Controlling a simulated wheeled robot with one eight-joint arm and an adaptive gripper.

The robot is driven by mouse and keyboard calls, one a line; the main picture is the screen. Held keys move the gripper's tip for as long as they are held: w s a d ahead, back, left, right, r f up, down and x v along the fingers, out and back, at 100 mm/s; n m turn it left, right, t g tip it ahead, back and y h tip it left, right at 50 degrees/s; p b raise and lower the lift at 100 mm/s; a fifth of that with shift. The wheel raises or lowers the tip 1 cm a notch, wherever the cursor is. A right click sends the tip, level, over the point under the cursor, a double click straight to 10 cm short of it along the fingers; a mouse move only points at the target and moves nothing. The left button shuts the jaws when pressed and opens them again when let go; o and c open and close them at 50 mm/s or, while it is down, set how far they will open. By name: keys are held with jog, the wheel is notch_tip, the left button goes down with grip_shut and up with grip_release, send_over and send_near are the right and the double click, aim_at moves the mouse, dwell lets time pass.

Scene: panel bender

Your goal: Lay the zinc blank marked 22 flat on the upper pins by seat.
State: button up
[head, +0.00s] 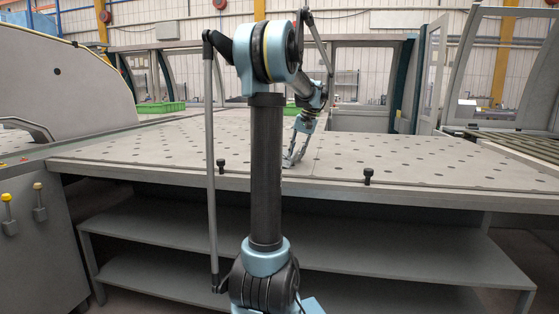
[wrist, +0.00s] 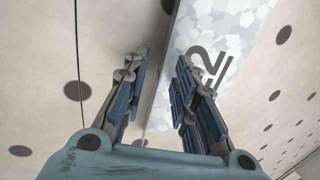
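In the wrist view, a spangled silver zinc blank (wrist: 212,22) lies beneath my right finger and runs up to the right. A dark underlined "2" shows on it; my finger covers part of the marking, so I cannot read the full number. My gripper (wrist: 161,62) is open, its fingers apart on either side of the blank's left edge, with no visible grip. In the head view, my gripper (head: 291,162) points down, low over the perforated table (head: 390,155); I cannot make out the blank there. Two black pins (head: 368,176) (head: 221,165) stand along the table's front edge.
Grey shelves (head: 150,225) sit under the table. A machine cabinet (head: 45,240) with yellow-topped knobs stands at the left. Green bins (head: 160,107) and glazed frames (head: 500,70) stand behind. The table's right part looks clear.

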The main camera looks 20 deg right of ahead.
grip_shut()
